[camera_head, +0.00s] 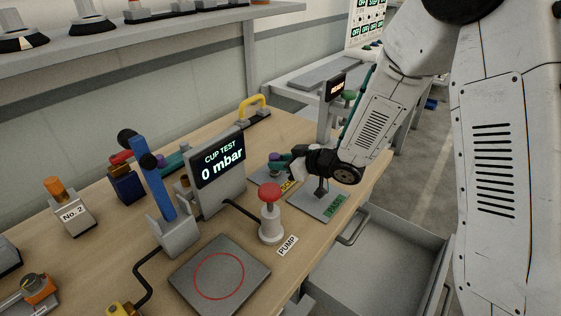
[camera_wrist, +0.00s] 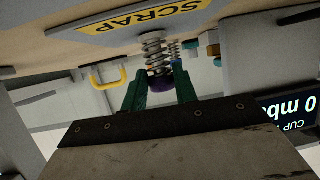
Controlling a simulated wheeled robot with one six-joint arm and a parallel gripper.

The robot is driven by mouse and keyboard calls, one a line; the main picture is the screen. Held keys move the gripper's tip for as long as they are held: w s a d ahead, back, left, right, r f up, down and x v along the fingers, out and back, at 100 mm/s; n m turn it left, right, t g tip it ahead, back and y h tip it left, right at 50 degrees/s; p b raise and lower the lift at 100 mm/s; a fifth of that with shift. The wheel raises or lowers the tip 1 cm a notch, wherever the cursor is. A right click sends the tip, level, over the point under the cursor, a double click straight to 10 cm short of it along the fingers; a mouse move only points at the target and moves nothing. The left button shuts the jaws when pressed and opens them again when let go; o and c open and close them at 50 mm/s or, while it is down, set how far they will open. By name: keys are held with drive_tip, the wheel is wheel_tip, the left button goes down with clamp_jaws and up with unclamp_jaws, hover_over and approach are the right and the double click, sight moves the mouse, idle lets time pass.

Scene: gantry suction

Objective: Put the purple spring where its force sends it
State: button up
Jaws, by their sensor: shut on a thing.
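The purple spring is a metal coil with a purple end; it shows in the wrist view (camera_wrist: 153,52), its purple end between the green fingertips of my gripper (camera_wrist: 161,82). My gripper (camera_head: 284,160) is shut on it. In the head view the purple end (camera_head: 275,157) shows at the fingertips, above a grey plate (camera_head: 262,178) with a yellow label. In the wrist view that label reads SCRAP (camera_wrist: 150,14), and the coil's far end is at the plate's edge; I cannot tell whether they touch. A grey plate with a green PASS label (camera_head: 333,206) lies to the right, partly under my wrist.
A display reading CUP TEST 0 mbar (camera_head: 219,163), a red-topped pump (camera_head: 270,212) and a blue lever (camera_head: 158,185) stand left of my gripper. A plate with a red ring (camera_head: 190,285) lies in front. An open drawer (camera_head: 385,275) is below the bench's right edge.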

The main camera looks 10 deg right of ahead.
drive_tip(key=shift+f, duration=0.2)
drive_tip(key=o, duration=1)
drive_tip(key=shift+c, duration=0.2)
